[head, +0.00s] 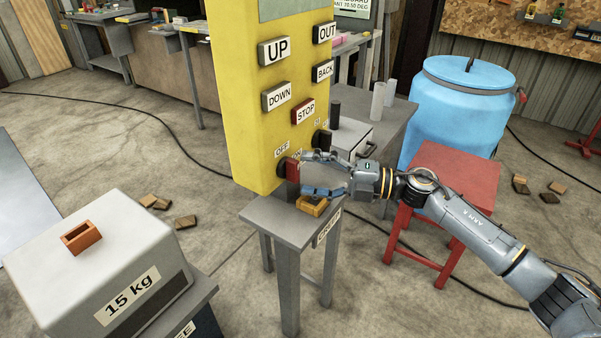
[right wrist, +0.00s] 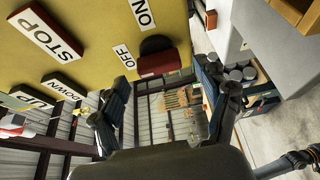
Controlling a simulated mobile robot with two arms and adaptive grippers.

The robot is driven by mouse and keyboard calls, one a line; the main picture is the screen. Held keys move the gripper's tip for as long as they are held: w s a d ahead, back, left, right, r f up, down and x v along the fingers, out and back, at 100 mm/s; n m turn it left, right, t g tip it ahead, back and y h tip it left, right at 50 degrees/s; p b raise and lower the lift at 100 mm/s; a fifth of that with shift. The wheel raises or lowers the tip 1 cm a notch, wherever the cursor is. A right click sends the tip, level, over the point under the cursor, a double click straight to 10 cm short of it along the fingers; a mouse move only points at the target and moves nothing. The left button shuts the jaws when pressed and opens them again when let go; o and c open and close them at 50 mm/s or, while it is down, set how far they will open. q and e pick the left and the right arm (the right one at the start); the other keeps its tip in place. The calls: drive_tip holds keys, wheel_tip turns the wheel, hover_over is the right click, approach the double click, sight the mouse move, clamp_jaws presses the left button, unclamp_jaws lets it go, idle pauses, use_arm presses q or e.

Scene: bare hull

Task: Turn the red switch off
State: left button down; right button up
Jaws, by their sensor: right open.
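The red switch (head: 292,170) is on the lower part of the yellow control box (head: 240,110), with an OFF label (head: 282,149) above it; the ON label beside that is partly hidden by my gripper. My right gripper (head: 308,174) is open just right of the switch, one finger above the other, pointing at it. My left gripper is out of view.
A black knob (head: 322,140) and the STOP button (head: 304,111) sit above on the box. A grey stand (head: 275,222) with a small orange block (head: 313,206) is below. A red stool (head: 462,185) and blue barrel (head: 460,110) stand right; a 15 kg weight (head: 90,250) stands left.

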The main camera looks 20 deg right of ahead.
drive_tip(key=v, duration=0.9)
drive_tip(key=shift+d, duration=0.25)
drive_tip(key=shift+s, duration=0.1)
